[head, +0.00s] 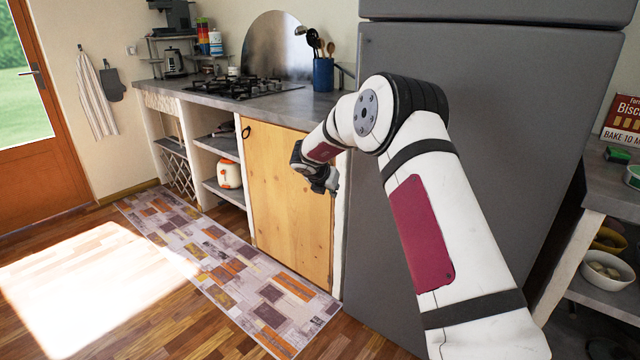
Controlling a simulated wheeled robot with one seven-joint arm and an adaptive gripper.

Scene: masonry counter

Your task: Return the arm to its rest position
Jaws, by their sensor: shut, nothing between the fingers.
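My arm reaches up from the bottom right of the head view, bends at a raised joint and slopes down to the left. My gripper (322,184) is at its end, in front of the right part of the wooden cabinet door (285,205). It is small and dark here, shut, with nothing held. Whether it touches the door cannot be told from this view.
A grey fridge (490,130) stands close behind my arm. The counter (290,108) holds a gas hob (243,87) and a blue utensil pot (323,74). A patterned rug (225,265) lies on the open floor. A shelf unit (612,195) stands at the right.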

